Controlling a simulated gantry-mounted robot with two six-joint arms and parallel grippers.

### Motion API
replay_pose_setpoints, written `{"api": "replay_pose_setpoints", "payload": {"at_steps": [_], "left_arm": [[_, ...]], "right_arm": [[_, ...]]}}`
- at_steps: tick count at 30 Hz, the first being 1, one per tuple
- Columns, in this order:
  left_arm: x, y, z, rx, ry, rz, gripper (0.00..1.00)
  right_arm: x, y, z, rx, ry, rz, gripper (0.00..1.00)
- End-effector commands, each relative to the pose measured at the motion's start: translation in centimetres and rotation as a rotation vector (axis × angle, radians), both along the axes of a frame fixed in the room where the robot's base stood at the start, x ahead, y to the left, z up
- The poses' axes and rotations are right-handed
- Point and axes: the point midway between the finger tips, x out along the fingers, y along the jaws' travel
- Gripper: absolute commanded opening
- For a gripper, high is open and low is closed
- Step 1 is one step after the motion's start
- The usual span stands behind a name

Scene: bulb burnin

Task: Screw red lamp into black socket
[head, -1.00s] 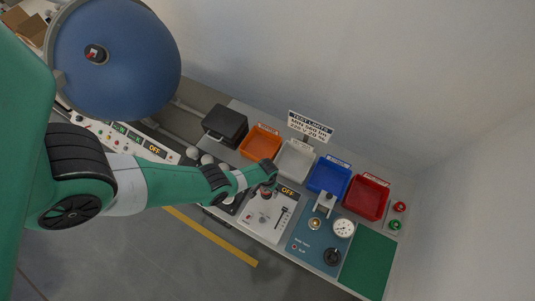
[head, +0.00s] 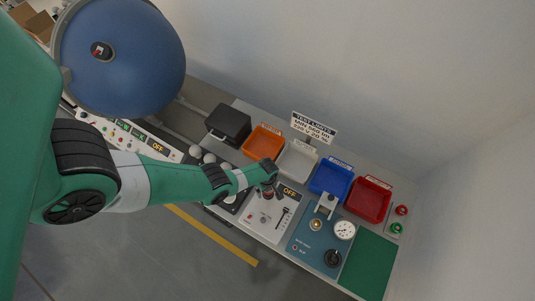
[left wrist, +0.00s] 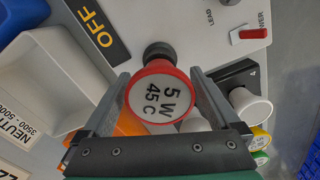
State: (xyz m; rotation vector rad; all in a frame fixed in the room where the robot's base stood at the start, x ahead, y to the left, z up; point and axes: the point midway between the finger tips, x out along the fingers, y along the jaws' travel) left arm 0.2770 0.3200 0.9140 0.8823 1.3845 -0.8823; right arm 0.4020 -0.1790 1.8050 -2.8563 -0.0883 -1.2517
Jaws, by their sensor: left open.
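The red-rimmed lamp (left wrist: 161,97), its white face marked "5W 45C", faces the left wrist camera. A black round socket (left wrist: 157,50) shows just behind its upper edge; whether the lamp's base is seated in it is hidden. My left gripper (left wrist: 158,76) is open, with one finger on each side of the lamp. In the head view my left gripper (head: 268,182) is over the white test panel (head: 258,228), beside the OFF display (head: 289,193). The lamp is small and partly hidden there. My right gripper is not in view.
Orange (head: 262,142), white (head: 297,160), blue (head: 331,178) and red (head: 368,199) bins line the back of the bench. A blue panel with a gauge (head: 344,230) stands right of the test panel. A white bulb (left wrist: 250,107) sits near the right finger.

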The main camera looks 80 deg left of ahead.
Motion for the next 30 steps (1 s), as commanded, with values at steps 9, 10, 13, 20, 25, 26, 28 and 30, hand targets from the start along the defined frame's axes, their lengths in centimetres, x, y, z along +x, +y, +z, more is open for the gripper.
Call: {"api": "replay_pose_setpoints", "payload": {"at_steps": [9,10,13,20,25,26,28,30], "left_arm": [[0.01,0.00,0.00,0.000,0.000,-0.002,0.43],[0.01,0.00,0.00,0.000,0.000,-0.002,0.38],[0.02,0.00,0.00,0.000,-0.001,-0.002,0.20],[0.12,-0.05,-0.03,0.000,-0.001,-0.197,0.18],[0.28,-0.19,-0.05,0.000,0.000,-0.573,0.18],[0.30,-0.21,-0.05,0.000,0.000,-0.639,0.18],[0.36,-0.26,-0.06,-0.001,0.000,-0.793,0.18],[0.42,-0.31,-0.06,-0.001,0.000,-0.947,0.18]], "right_arm": [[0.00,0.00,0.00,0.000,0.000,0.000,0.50],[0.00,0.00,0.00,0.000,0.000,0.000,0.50],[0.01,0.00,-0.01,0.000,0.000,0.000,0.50],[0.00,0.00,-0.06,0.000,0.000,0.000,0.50],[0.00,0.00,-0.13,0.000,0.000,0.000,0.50],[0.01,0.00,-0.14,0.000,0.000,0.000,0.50],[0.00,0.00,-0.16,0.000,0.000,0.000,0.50],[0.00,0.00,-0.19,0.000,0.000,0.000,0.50]]}}
